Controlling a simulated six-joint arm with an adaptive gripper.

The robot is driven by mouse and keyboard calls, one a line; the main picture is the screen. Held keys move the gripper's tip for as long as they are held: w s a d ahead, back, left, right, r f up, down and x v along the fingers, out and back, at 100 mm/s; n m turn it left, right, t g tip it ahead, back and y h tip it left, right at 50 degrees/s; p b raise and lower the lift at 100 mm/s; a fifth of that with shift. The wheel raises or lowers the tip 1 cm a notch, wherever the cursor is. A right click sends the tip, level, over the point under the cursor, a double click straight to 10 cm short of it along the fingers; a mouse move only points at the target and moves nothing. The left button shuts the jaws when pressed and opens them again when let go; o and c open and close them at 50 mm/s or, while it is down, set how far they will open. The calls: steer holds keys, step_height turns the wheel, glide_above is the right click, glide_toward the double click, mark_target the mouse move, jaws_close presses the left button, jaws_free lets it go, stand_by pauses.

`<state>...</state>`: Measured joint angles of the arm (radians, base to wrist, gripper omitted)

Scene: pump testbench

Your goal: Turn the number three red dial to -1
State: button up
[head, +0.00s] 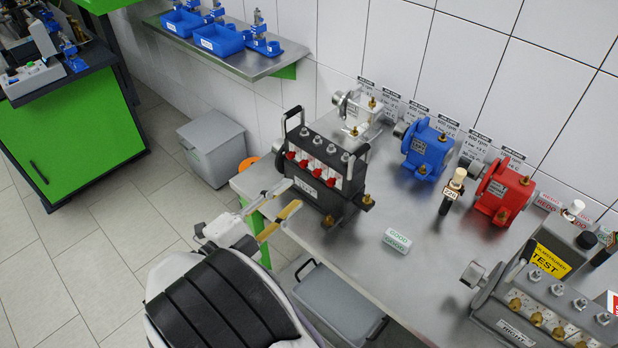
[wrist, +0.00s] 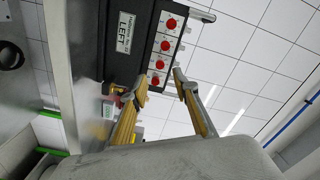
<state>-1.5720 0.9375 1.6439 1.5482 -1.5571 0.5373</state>
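The dark pump unit (head: 322,160) stands near the table's left edge with a row of several red dials (head: 316,168) on its front. In the wrist view the red dials (wrist: 160,65) run down a pale strip beside a "LEFT" label (wrist: 124,32). My gripper (head: 293,194) is open and empty, just in front of the unit. In the wrist view its fingertips (wrist: 161,84) appear on either side of the lowest red dial; I see no clear contact.
A blue pump (head: 427,150) and a red pump (head: 503,190) stand behind to the right. A small "GOOD" block (head: 397,241) lies on the table (head: 360,262). A second unit labelled "RIGHT" (head: 515,333) is at the front right. A grey box (head: 340,300) is below the table edge.

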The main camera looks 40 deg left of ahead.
mark_target(314, 175)
steer(key=shift+w+a, duration=0.1)
steer(key=shift+w, duration=3.65)
jaws_close()
